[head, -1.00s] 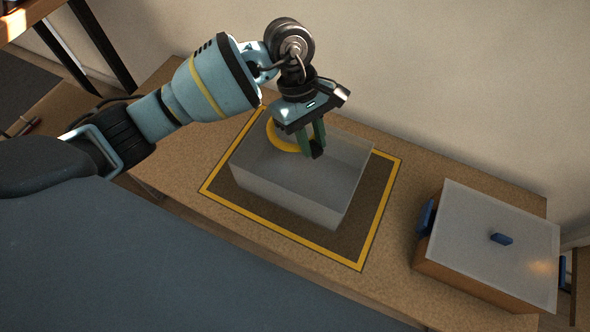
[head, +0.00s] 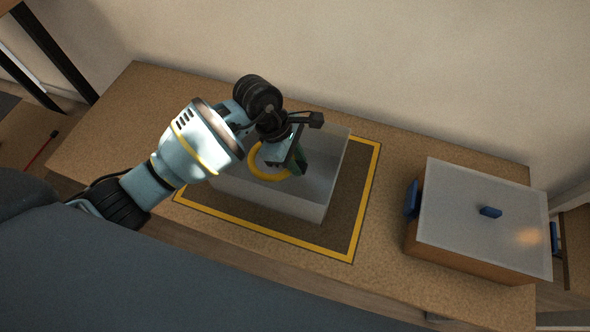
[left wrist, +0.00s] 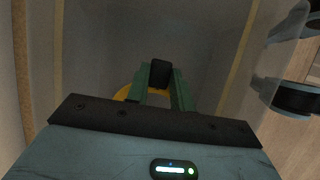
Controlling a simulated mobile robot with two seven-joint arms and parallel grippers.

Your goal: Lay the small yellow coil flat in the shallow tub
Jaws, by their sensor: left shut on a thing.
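The small yellow coil (head: 262,176) is a ring held at the inner end of the shallow tub. My left gripper (head: 300,166) is shut on the coil's rim, its green fingers pointing down into the tub. The coil also shows in the left wrist view (left wrist: 122,94), partly hidden behind the fingers (left wrist: 160,78). The shallow tub (head: 312,210) is clear and open-topped. The coil appears low inside its walls; I cannot tell whether it touches the floor. My right gripper is out of view.
The tub stands inside a yellow-bordered dark mat (head: 350,215) on a cork-like bench (head: 110,140). A wooden box with a frosted lid and blue handles (head: 470,205) stands at the right. A wall runs behind. The bench's left part is clear.

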